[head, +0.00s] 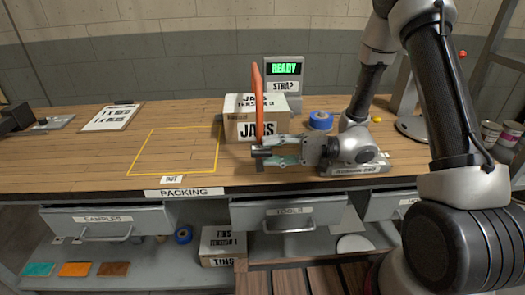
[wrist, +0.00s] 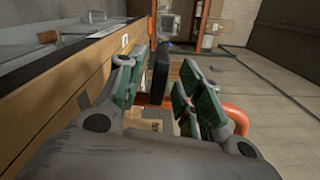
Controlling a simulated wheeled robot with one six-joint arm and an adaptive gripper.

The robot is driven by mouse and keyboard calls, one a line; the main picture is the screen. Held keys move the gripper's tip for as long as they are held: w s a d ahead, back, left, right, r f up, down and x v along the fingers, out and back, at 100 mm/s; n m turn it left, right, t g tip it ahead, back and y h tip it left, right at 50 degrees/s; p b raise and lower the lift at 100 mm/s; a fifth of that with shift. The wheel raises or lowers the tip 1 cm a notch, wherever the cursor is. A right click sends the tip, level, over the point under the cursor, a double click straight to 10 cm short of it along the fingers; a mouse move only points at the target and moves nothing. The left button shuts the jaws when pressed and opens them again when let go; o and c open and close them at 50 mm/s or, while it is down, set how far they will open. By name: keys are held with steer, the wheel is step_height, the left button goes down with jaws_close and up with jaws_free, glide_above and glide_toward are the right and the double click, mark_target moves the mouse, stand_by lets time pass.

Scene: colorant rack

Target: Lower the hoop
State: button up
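The orange-red hoop (head: 258,100) stands upright in front of the box of jars, seen nearly edge-on in the head view. In the wrist view part of it (wrist: 237,116) curves past the right finger. A dark grip block (wrist: 159,72) at the hoop's low front end shows between my fingers. My gripper (head: 268,151) reaches in from the right at the hoop's foot. In the wrist view its green-padded fingers (wrist: 158,88) stand apart on either side of the block, with a narrow gap at the right finger. Firm contact at the left finger cannot be told.
The jars box (head: 241,128) is behind the hoop, with a lit READY display (head: 285,69) above it. Blue tape (head: 320,120) lies to the right. A yellow-outlined area (head: 180,150) on the bench (head: 70,165) is clear. Drawers (head: 290,216) line the front below.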

steer(key=d, duration=0.9)
